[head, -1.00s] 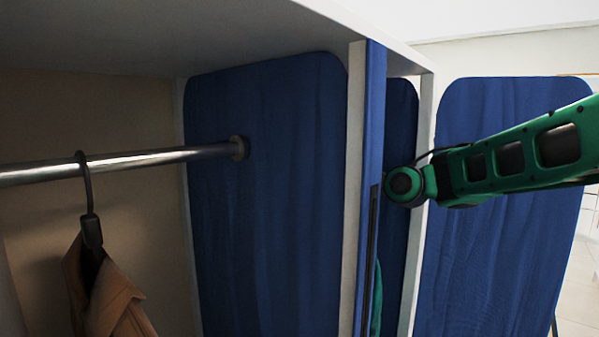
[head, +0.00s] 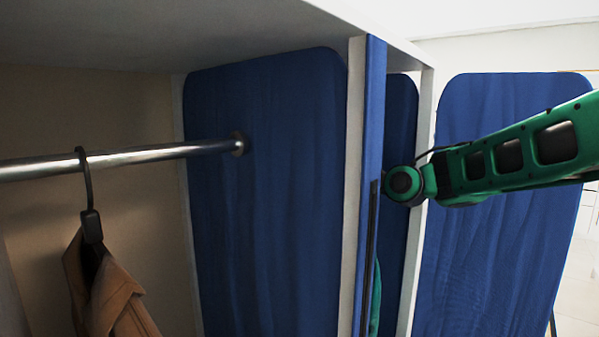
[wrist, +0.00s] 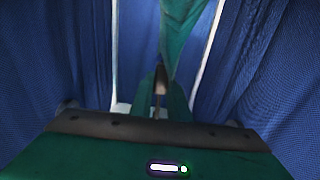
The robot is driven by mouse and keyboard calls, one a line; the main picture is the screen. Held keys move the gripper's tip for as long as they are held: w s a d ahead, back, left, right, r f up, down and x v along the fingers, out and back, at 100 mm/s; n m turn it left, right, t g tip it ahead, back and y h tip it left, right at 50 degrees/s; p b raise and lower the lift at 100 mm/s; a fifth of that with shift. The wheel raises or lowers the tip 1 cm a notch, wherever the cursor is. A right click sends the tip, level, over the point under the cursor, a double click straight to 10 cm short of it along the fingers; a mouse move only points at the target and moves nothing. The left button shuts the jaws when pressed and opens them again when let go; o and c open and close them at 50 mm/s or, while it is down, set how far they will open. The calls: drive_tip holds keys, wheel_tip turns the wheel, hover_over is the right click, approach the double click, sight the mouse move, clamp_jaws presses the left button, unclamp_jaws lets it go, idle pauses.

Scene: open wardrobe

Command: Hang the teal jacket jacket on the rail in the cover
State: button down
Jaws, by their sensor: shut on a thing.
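The teal jacket (wrist: 187,35) hangs in the upper middle of the wrist view, between blue panels. My gripper (wrist: 160,92) is shut at the jacket's narrow end; the exact grip on the hanger or cloth is too dark to make out. In the head view only a thin strip of the jacket (head: 375,298) shows beside a blue upright edge, and my gripper is hidden there behind that edge. The metal rail (head: 130,157) runs across the left part of the wardrobe and ends at a round bracket on the blue inner wall, well left of the jacket.
A brown garment (head: 108,290) hangs from the rail on a black hanger (head: 88,195) at the left. The rail between it and the bracket is bare. A blue upright edge (head: 374,110) stands between the rail and my arm. A blue panel (head: 500,220) stands at the right.

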drive_tip(key=shift+f, duration=0.3)
drive_tip(key=c, duration=1.6)
unclamp_jaws()
